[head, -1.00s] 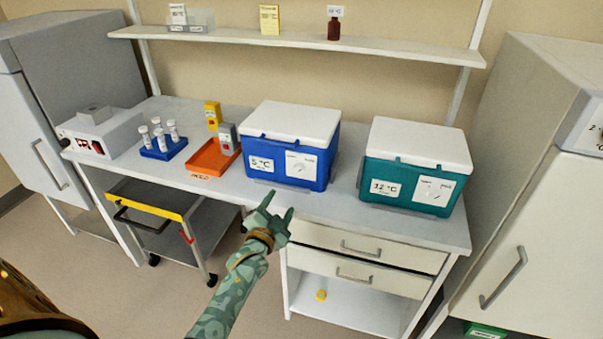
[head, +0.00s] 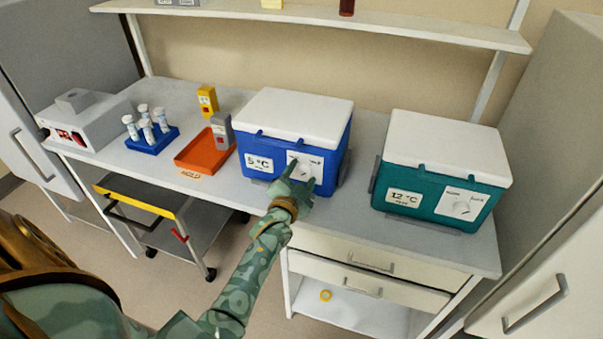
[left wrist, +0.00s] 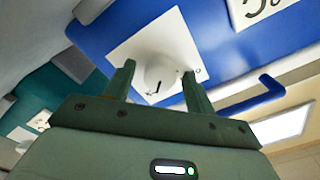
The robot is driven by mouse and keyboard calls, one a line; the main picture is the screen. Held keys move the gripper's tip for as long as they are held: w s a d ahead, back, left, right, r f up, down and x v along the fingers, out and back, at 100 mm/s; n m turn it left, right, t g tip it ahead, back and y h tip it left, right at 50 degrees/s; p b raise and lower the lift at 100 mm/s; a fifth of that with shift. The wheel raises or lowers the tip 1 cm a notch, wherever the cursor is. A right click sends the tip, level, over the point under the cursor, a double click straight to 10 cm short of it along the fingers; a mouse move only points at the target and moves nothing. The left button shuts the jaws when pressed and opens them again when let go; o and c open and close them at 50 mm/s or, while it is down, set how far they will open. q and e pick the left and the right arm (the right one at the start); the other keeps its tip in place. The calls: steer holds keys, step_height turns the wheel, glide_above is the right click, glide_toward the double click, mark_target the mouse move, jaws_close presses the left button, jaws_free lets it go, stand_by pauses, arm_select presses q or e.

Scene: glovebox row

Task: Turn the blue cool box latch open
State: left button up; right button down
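The blue cool box (head: 335,158) with a white lid stands on the bench, labelled 5 °C. Its latch is a round white knob (left wrist: 160,75) with a dark mark, on a white plate on the front face. The knob also shows in the head view (head: 305,169), partly covered by my gripper. My left gripper (head: 300,173) is in front of the plate. In the left wrist view its two fingers (left wrist: 158,82) are open, one on each side of the knob. I cannot tell whether they touch it. My right gripper is not in view.
A teal cool box (head: 425,195) labelled 12 °C stands to the right. An orange tray (head: 196,152), a blue tube rack (head: 148,148) and a white device (head: 100,118) are on the left. Below are drawers (head: 340,252) and a yellow-edged cart (head: 140,192).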

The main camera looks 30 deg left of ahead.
arm_select(q)
steer(key=c, duration=1)
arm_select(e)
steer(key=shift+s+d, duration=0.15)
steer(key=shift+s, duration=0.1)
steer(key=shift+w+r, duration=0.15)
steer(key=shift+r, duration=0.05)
arm_select(q)
steer(key=shift+o, duration=0.2)
steer(key=n+p, duration=0.2)
steer(key=shift+r+n, duration=0.15)
steer(key=shift+n, duration=0.25)
steer(key=n+p, duration=0.3)
steer(key=n, duration=0.2)
steer(key=shift+n, duration=0.3)
steer(key=n+p, duration=0.1)
steer(key=n, duration=0.4)
steer(key=n+p, duration=0.1)
steer(key=n, duration=0.3)
steer(key=shift+f, duration=0.25)
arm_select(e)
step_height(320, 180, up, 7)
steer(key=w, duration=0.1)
arm_select(q)
steer(key=shift+n, duration=0.3)
